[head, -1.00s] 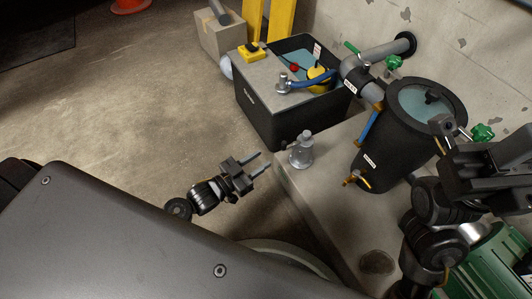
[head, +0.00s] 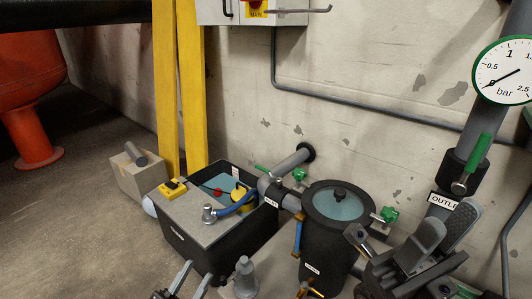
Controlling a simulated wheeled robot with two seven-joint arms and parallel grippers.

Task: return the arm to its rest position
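My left gripper (head: 198,270) shows at the bottom edge, its two thin fingers apart with nothing between them. It is in front of the black tank and left of a grey metal fitting (head: 245,278). My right gripper (head: 457,218) is at the lower right, beside the black filter vessel (head: 325,248) and in front of the outlet pipe. Its two broad grey fingers stand apart and appear empty. The rest of both arms is mostly outside the picture.
A black tank (head: 187,243) with a grey top stands at centre left. The grey inlet pipe (head: 290,163) enters the wall. A pressure gauge (head: 505,72) with its needle near 0 and a green-handled valve (head: 480,160) are at the right. Floor is clear at the left.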

